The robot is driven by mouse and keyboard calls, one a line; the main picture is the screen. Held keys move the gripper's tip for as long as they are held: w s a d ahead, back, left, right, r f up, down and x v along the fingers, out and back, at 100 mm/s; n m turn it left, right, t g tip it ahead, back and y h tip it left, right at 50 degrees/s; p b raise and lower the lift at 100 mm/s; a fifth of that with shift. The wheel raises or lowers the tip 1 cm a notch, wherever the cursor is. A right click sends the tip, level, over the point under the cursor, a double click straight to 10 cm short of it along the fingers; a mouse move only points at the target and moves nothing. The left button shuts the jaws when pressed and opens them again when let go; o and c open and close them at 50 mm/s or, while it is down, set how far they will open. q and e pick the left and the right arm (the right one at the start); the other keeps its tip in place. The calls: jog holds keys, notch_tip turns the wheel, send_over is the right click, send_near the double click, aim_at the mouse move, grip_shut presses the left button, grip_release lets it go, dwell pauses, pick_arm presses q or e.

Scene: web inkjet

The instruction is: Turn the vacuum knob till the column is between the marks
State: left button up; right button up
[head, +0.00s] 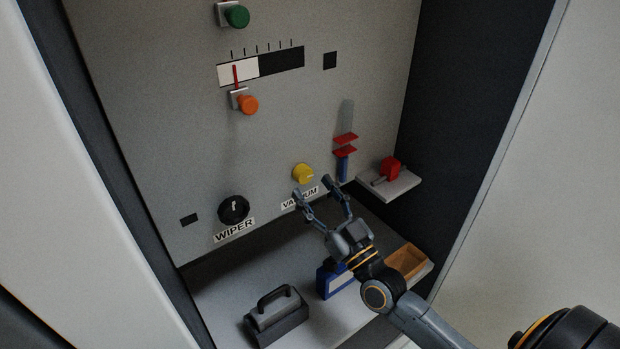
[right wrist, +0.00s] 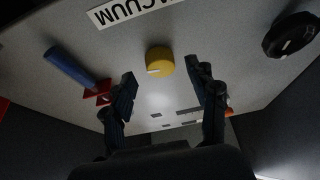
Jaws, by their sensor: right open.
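The yellow vacuum knob (head: 303,173) sits on the grey panel above its VACUUM label (head: 299,198), which my gripper partly covers. In the right wrist view the knob (right wrist: 159,61) lies ahead, between the fingertips' lines, with a pale mark on its face. My right gripper (head: 312,187) is open and empty, just in front of and below the knob; contact is not visible. The blue column (head: 343,168) stands in a vertical gauge right of the knob. Its top appears just below the lower red mark (head: 344,150); the upper red mark (head: 346,138) is above. My left gripper is out of view.
A black WIPER knob (head: 233,209) is left of the vacuum knob. A small shelf (head: 401,187) holds a red object (head: 390,167). Below are a grey handled block (head: 277,318), a blue container (head: 332,281) and an orange-brown tray (head: 408,261). An orange knob (head: 248,105) is higher up.

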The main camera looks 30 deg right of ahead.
aim_at(303, 174)
jog(key=shift+x, duration=1.2)
jog(key=c, duration=1.2)
jog(key=shift+a+r+m+h+p, duration=0.1)
jog(key=shift+m+h+p, duration=0.6)
jog(key=shift+m+p, duration=0.4)
jog(key=shift+a+r+m+h+p, duration=0.15)
jog(key=shift+m+h+p, duration=0.6)
jog(key=shift+m, duration=0.55)
jog(key=shift+a+f+m+g+h+p, duration=0.15)
jog(key=shift+m+h+p, duration=0.4)
jog(key=shift+m+p, duration=0.55)
jog(key=shift+d+r+m+g+h+p, duration=0.1)
jog(key=shift+m+g+h+p, duration=0.35)
jog(key=shift+m, duration=1.05)
jog(key=shift+f+h, duration=0.1)
jog(key=shift+h, duration=0.15)
